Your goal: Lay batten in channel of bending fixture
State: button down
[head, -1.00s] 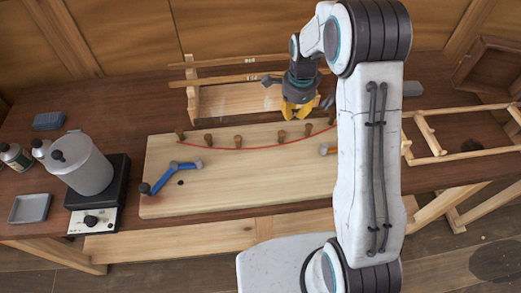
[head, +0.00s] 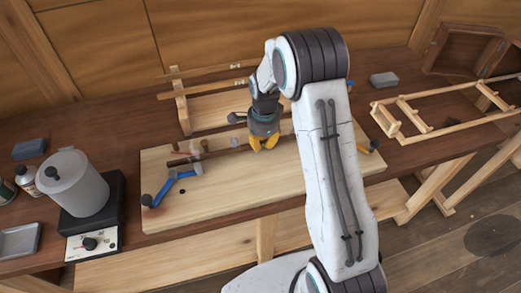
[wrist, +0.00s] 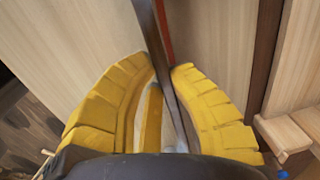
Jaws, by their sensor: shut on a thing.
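My gripper (head: 265,143) is low over the back middle of the bending fixture's pale board (head: 225,190), its yellow fingers shut on a thin dark batten (head: 222,152). The batten runs left over the board near the wooden pegs (head: 197,147). In the wrist view the batten (wrist: 158,55) passes between the yellow fingers (wrist: 172,110), close beside a red line (wrist: 164,30) on the board. I cannot tell whether the batten touches the board or is in the channel. My gripper and arm hide part of the pegs and the batten's right part.
A wooden rack (head: 182,108) with pale strips stands behind. A steamer pot (head: 76,185) on a hotplate is at left. A ladder-like frame (head: 440,122) lies right.

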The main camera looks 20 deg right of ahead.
jog(key=shift+f, duration=0.85)
jog(key=shift+f+b, duration=0.15)
jog(key=shift+b, duration=0.15)
jog(key=c, duration=1.3)
grip_release()
jog(key=shift+o, duration=0.2)
jog(key=s+r+n+t, duration=0.1)
jog(key=s+r+n, duration=0.25)
jog(key=r, duration=0.55)
jog(key=s+r+n, duration=0.2)
jog(key=s+r, duration=0.3)
jog(key=r, duration=0.5)
jog(key=s+r+n+t, duration=0.1)
jog(key=s+n+t, duration=0.1)
jog(key=s+n, duration=1)
jog(key=shift+s+r, duration=0.2)
jog(key=shift+s, duration=3.35)
